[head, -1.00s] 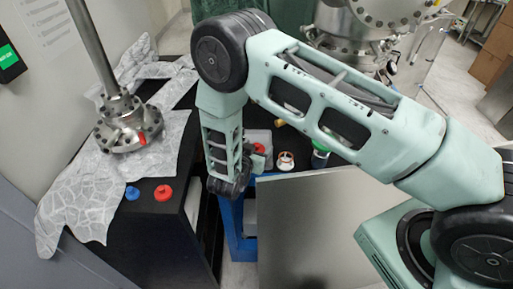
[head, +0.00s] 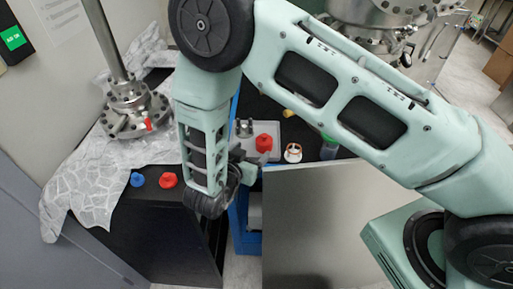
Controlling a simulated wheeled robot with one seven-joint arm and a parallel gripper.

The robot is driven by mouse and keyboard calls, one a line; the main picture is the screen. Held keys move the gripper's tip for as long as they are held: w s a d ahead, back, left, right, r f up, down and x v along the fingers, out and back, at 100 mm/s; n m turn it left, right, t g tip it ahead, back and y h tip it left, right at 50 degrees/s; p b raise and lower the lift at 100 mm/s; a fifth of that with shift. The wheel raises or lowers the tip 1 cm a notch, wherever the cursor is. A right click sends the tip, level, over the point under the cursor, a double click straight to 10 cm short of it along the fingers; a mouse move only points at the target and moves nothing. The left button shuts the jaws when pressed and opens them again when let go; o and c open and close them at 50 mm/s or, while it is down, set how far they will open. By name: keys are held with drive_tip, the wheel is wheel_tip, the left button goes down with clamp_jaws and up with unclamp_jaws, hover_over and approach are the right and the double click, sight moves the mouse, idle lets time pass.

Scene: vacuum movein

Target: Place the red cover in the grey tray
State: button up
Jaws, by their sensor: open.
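A red cover (head: 264,143) is in the grey tray (head: 290,131) on the dark worktop, at the picture's middle. My gripper (head: 250,157) is open, just in front and to the left of this red cover. My wrist and arm hide part of the gripper, and I cannot tell whether a finger touches the cover. A second red cap-like piece (head: 168,180) lies on the black cabinet top at left, beside a blue one (head: 137,180).
A white-and-orange ring piece (head: 293,153) and a green-topped bottle (head: 329,148) stand right of the tray. Grey fittings (head: 244,128) are by its left side. A metal flange column (head: 135,112) stands on crumpled white sheeting. A grey panel (head: 330,225) stands in front.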

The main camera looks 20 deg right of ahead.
drive_tip(key=w+a+r+n+y, duration=0.1)
drive_tip(key=a+r+n+y, duration=0.4)
drive_tip(key=a+y, duration=0.5)
drive_tip(key=s+a+r+n+g+y, duration=0.4)
drive_tip(key=s+a+r+g+y, duration=0.15)
drive_tip(key=s+r, duration=0.3)
drive_tip(key=s+d+r+n+g+h, duration=0.2)
drive_tip(key=s+d+n, duration=0.1)
drive_tip(key=s+d, duration=0.4)
drive_tip(key=s+d+r+n+g+h, duration=0.2)
drive_tip(key=s+d, duration=0.4)
drive_tip(key=s, duration=0.4)
drive_tip(key=r+n+g, duration=0.1)
drive_tip(key=n, duration=0.1)
drive_tip(key=shift+d+r+n, duration=0.3)
drive_tip(key=shift+d, duration=0.1)
drive_tip(key=shift+d+h, duration=0.1)
drive_tip(key=shift+h, duration=0.15)
